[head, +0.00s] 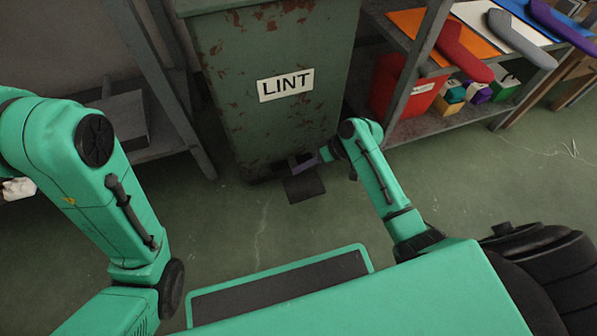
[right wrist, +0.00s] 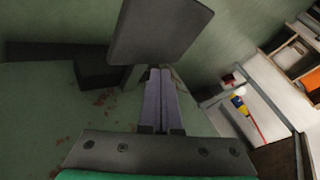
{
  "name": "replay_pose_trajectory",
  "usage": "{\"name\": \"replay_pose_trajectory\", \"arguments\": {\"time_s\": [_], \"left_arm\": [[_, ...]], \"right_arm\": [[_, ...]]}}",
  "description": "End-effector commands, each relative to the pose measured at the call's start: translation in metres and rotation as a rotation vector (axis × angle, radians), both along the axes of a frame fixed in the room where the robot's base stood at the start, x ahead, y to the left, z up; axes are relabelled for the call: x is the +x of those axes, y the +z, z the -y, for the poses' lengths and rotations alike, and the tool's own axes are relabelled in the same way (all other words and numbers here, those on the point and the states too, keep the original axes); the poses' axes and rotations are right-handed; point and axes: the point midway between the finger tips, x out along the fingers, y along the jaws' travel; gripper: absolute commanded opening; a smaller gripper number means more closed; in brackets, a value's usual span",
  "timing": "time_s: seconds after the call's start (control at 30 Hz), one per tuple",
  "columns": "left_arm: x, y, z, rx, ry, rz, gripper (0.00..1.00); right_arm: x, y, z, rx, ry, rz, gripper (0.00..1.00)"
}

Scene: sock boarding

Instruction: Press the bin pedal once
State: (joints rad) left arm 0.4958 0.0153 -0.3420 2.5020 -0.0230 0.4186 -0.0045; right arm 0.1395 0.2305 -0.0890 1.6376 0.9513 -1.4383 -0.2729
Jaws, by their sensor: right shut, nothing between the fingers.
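The bin (head: 280,120) is a tall, rusty green container with a white LINT label. Its pedal (head: 305,190) is a dark flat plate low at the bin's front, just above the floor. My right gripper (head: 297,163) is shut and empty, low at the bin's front, right by the pedal's bin-side edge. In the right wrist view, the closed grey-purple fingers (right wrist: 160,76) reach to the edge of the dark pedal plate (right wrist: 160,28). I cannot tell whether they touch it. My left arm shows at the left, but its gripper is out of view.
A shelf (head: 440,118) at the right holds a red box (head: 398,88), smaller boxes and several coloured sock boards. A grey metal rack (head: 165,75) stands left of the bin. The green floor (head: 250,225) before the pedal is clear.

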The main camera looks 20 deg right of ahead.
Motion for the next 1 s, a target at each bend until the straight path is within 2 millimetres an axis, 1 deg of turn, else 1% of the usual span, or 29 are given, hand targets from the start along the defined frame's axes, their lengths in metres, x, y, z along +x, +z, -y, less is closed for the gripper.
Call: {"name": "replay_pose_trajectory", "arguments": {"time_s": [0.33, 1.0], "left_arm": [[-0.0005, 0.0001, 0.0008, 0.003, 0.001, 0.002, 0.50], [-0.0004, -0.0033, 0.0000, 0.001, 0.000, 0.001, 0.50]], "right_arm": [[-0.0001, -0.0009, 0.0002, 0.000, 0.000, 0.000, 0.00], [-0.0016, -0.0100, 0.0000, -0.001, 0.002, -0.002, 0.00]]}}
